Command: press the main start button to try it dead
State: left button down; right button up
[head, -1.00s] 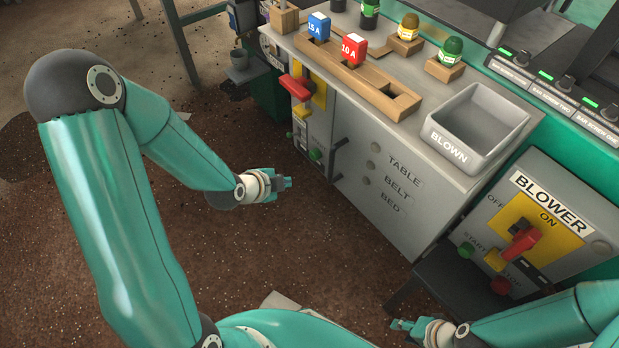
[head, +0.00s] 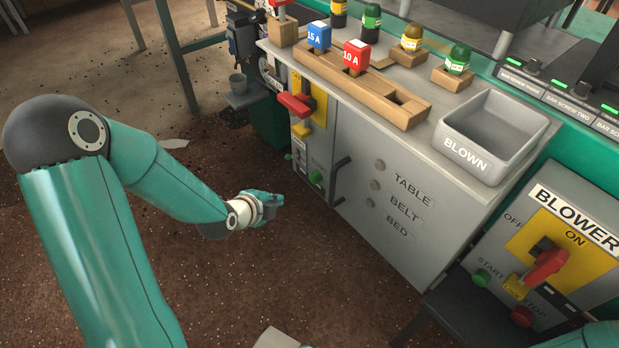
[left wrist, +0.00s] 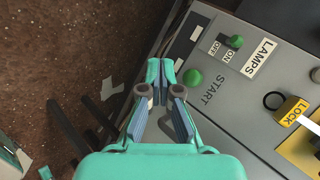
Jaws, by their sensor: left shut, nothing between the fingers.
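The green START button (left wrist: 193,78) is on the grey panel in the left wrist view, just right of my left fingertips. In the head view it appears as a small green button (head: 315,177) low on the left end of the cabinet. Its red switch handle (head: 294,105) and yellow lock tab (head: 302,130) are above it. My left gripper (head: 278,199) is shut and empty, in front of the cabinet and left of the button in the picture. Its fingers (left wrist: 161,72) also show in the left wrist view, apparently apart from the button. My right gripper is out of view.
A LAMPS switch (left wrist: 235,42) sits near the START button. A dark cabinet handle (head: 339,178) sticks out to its right. The blower box (head: 545,262) has its own green start button (head: 481,277). A wooden fuse rack (head: 375,92) and grey BLOWN tray (head: 497,137) are on top.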

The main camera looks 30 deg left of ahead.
aim_at(314, 179)
pick_arm(q)
jog(key=w+d+p, duration=0.1)
jog(key=w+d, duration=0.2)
jog(key=w, duration=0.4)
dwell(1.5)
jog(key=shift+w+d, duration=0.15)
jog(key=shift+w, duration=0.05)
jog(key=shift+w+d, duration=0.15)
jog(key=shift+w, duration=0.35)
dwell(0.8)
jog(key=shift+s, duration=0.15)
jog(key=shift+s+a, duration=0.3)
jog(key=shift+s, duration=0.45)
